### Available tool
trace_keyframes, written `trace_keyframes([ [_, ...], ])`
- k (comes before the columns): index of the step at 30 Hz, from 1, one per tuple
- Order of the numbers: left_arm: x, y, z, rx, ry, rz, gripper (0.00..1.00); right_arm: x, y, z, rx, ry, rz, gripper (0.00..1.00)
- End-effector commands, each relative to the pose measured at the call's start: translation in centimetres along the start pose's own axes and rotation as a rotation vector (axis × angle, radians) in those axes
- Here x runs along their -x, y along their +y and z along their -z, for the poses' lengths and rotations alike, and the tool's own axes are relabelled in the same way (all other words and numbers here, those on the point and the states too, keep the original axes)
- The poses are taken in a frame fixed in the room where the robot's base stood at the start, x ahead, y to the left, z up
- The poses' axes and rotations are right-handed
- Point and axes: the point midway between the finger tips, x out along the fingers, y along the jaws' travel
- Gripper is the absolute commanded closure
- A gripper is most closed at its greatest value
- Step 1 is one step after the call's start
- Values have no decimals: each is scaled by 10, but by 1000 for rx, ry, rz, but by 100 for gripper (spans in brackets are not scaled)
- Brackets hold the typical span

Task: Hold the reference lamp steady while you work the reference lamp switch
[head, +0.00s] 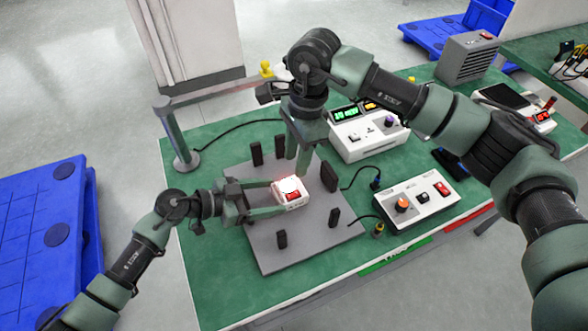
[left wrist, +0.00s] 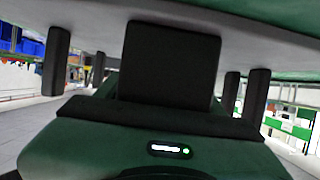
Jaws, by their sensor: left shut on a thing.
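A small white box with a red rocker on its face (head: 292,196) stands on or just above the grey plate; I take it to be the reference lamp and its switch. A reddish glow shows at its upper edge. My left gripper (head: 279,197) reaches in from the left and is shut on this box. My right gripper (head: 298,166) points down from above, its tips close over the far side of the box; whether they touch it is unclear. In the left wrist view a dark block fills the centre and the lamp cannot be made out.
The grey plate (head: 262,257) carries several black upright posts. A white box with an orange knob and red switch (head: 415,199) stands to the right. A white instrument with green digits (head: 366,142) stands behind. A grey post (head: 177,135) rises at the table's left. Black cables cross the green table (head: 215,290).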

Motion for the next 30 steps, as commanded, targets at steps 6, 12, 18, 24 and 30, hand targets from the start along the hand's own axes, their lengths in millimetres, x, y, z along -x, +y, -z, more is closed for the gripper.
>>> trace_keyframes([
  [6,0,0,-4,0,-7,0,80,7,0,0,-1,0,0,64],
  [12,0,0,-4,0,-7,0,80,7,0,0,-1,0,0,64],
  [18,0,0,-3,0,-5,0,7,7,0,0,-1,0,0,64],
  [24,0,0,-1,0,-2,0,7,7,0,0,-1,0,0,64],
  [30,9,-1,-2,-1,-4,1,7,7,0,0,-1,0,0,64],
])
